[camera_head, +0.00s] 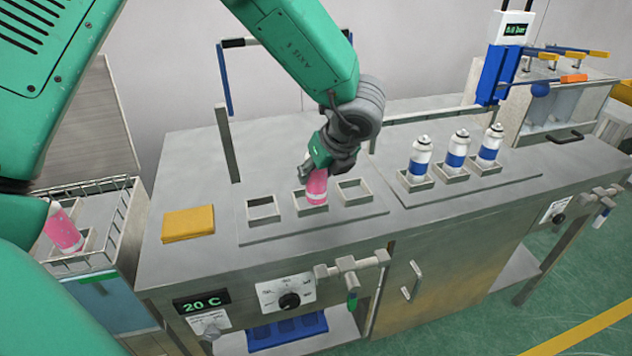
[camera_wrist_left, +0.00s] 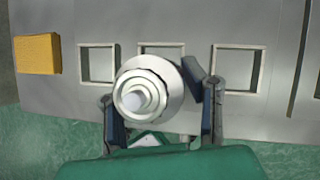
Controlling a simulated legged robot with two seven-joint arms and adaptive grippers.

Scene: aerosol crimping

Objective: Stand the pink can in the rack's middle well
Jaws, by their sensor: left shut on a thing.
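The pink can (camera_head: 317,186) is held upright in my left gripper (camera_head: 318,172), which is shut on it. In the head view the can is at the middle well (camera_head: 311,208) of the rack (camera_head: 350,218); its lower end overlaps the well, and I cannot tell how deep it sits. In the left wrist view the can (camera_wrist_left: 146,95) shows its pale top between my gripper's fingers (camera_wrist_left: 160,108), covering part of the middle well (camera_wrist_left: 161,48). The left well (camera_head: 263,208) and right well (camera_head: 353,191) are empty. My right gripper is not in view.
Several blue-banded white cans, one here (camera_head: 419,158), stand in a holder to the right. A yellow block (camera_head: 188,223) lies left of the rack. The bench top (camera_head: 190,165) behind the rack is clear.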

